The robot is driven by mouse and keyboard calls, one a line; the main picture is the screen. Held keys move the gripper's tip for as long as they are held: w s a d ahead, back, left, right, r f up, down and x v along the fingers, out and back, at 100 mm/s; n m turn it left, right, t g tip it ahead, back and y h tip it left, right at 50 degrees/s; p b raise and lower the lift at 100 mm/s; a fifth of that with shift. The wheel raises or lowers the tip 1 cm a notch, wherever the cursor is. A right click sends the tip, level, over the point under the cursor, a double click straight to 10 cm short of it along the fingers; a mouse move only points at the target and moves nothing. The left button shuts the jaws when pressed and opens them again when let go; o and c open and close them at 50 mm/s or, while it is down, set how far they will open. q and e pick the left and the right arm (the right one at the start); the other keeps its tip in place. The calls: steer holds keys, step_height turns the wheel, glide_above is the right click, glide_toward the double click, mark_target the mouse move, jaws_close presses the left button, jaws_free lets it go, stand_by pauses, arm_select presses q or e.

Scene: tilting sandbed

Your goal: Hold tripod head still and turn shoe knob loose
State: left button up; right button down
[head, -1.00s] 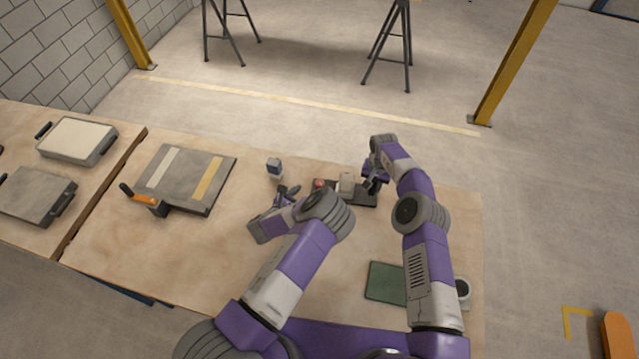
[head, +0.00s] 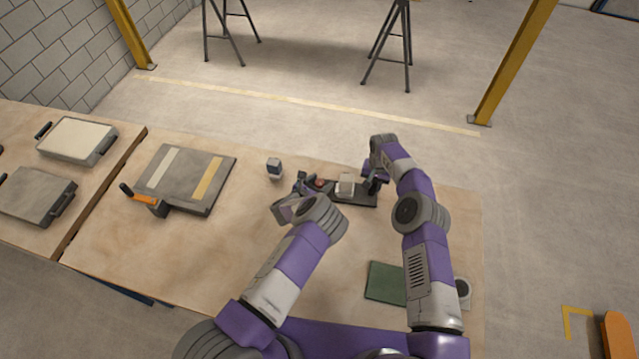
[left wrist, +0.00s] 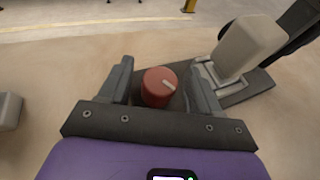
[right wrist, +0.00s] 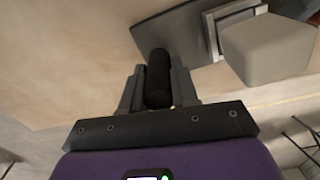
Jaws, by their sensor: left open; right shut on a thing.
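The tripod head is a light grey block (head: 345,184) on a dark base plate (head: 357,200); the block also shows in the left wrist view (left wrist: 248,45). The shoe knob is red with a pale mark (left wrist: 159,86) and sits at the plate's left end. My left gripper (left wrist: 158,80) is open, its fingers on either side of the knob; touching cannot be told. My right gripper (right wrist: 158,85) is shut on a black handle (right wrist: 158,75) at the head's right side. In the head view the left gripper (head: 308,184) partly hides the knob.
A small dark-and-white object (head: 274,168) stands left of the head. A grey board with an orange-handled crank (head: 150,200) lies further left. A green mat (head: 385,282) and a round white item (head: 463,290) are near the right arm. The table between is clear.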

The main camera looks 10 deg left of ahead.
arm_select(q)
steer(key=shift+c, duration=0.4)
steer(key=c, duration=0.9)
steer(key=n+y, duration=0.2)
steer(key=y, duration=0.1)
steer(key=n+t+y, duration=0.1)
steer(key=n+y, duration=0.1)
steer(key=n, duration=0.1)
steer(key=shift+d+t+y, duration=0.15)
steer(key=shift+t+y, duration=0.15)
steer(key=shift+y, duration=0.1)
steer(key=shift+a+r+n+g+y, duration=0.1)
steer(key=shift+a+n+g+y, duration=0.1)
steer(key=shift+n+y, duration=0.9)
steer(key=shift+a+n+g+y, duration=0.2)
steer(key=shift+n+y, duration=0.7)
steer(key=shift+y, duration=0.3)
steer(key=shift+d+n, duration=0.2)
steer(key=shift+n, duration=0.1)
steer(key=o, duration=1)
